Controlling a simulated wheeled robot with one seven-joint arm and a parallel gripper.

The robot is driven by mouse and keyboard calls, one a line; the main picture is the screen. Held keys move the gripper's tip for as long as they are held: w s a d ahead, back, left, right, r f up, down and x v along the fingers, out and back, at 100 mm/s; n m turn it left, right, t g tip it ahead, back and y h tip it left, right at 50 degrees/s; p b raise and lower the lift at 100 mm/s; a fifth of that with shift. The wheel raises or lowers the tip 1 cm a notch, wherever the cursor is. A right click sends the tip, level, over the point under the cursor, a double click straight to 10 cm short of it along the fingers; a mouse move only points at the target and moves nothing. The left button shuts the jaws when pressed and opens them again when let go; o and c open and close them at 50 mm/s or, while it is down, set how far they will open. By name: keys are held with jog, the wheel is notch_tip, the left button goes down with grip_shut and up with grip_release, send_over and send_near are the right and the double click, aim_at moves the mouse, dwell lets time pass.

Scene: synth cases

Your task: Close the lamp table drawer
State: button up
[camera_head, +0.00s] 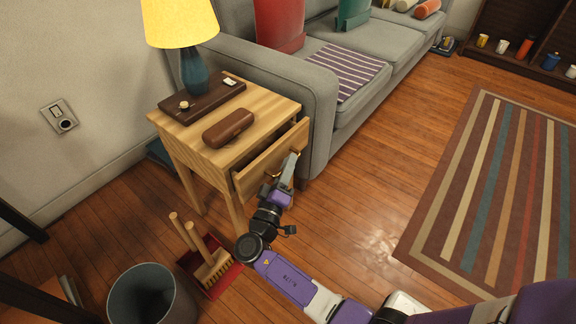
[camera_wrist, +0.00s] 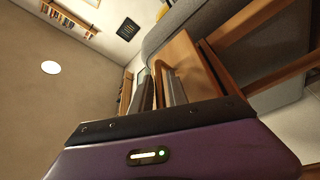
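The lamp table (camera_head: 178,146) is pale wood and stands beside the sofa arm. Its drawer (camera_head: 249,177) is partly pulled out, with its front apart from the table body. My gripper (camera_head: 287,165) is at the drawer front, over the handle (camera_head: 297,153), and hides the handle's middle. In the wrist view, the fingers (camera_wrist: 163,92) point at the wooden drawer front, with a curved piece that looks like the handle close to them. I cannot tell whether they grip it or only sit around or against it. The drawer's inside is mostly hidden.
A lamp (camera_head: 194,70), a dark board (camera_head: 203,100) and a brown case (camera_head: 228,128) are on the tabletop. The grey sofa (camera_head: 310,85) is close on the right. A dustpan with brush (camera_head: 212,270) and a bin (camera_head: 150,295) stand left of my arm. Floor toward the striped rug (camera_head: 495,190) is clear.

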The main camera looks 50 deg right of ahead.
jog(key=shift+c, duration=0.4)
grip_shut()
dwell(1.1)
